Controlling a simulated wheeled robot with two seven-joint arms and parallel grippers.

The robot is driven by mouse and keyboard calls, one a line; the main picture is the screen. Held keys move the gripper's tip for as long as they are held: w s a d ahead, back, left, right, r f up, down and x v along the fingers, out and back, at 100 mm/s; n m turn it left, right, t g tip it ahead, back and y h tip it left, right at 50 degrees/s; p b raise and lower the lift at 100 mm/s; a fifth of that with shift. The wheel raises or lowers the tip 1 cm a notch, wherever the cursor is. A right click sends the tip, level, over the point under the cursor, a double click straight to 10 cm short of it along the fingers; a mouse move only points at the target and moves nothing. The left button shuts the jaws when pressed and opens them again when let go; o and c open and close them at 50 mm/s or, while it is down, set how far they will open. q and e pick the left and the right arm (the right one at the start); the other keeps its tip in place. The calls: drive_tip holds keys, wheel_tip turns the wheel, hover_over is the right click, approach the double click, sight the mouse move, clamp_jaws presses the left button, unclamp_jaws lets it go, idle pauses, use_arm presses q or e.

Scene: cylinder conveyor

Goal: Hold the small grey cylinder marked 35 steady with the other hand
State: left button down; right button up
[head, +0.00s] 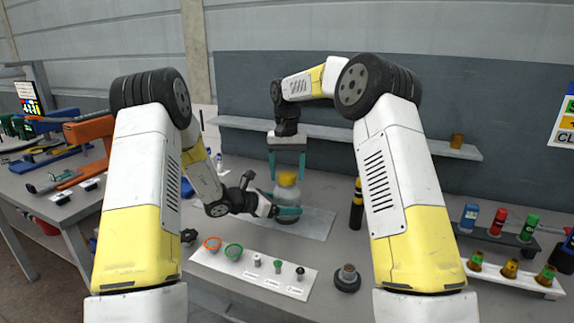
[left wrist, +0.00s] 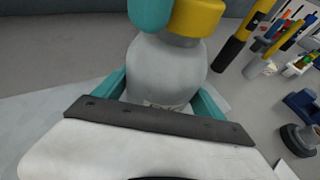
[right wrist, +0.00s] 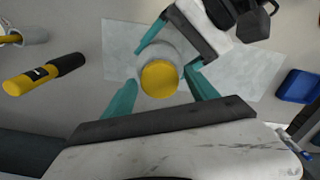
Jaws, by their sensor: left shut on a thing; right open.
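The grey cylinder (head: 285,196) with a yellow top stands upright on a light mat (head: 318,221) on the table. It also shows in the left wrist view (left wrist: 165,72) and from above in the right wrist view (right wrist: 160,78). The 35 marking is not legible. My left gripper (head: 287,211) is shut on the cylinder's body from the side, low down. My right gripper (head: 287,172) points down from above, its teal fingers open on either side of the yellow top. In the right wrist view the open fingers (right wrist: 160,88) straddle the cylinder, with a visible gap on the right unclear.
A white board (head: 252,272) with rings and small pegs lies in front. A dark round fitting (head: 347,279) sits to its right. A black and yellow rod (head: 357,205) stands right of the mat. Colored bottles (head: 500,222) stand at far right.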

drive_tip(key=c, duration=1.4)
drive_tip(key=shift+n, duration=1.5)
drive_tip(key=shift+c, duration=0.3)
drive_tip(key=shift+r, duration=0.1)
drive_tip(key=shift+r, duration=1)
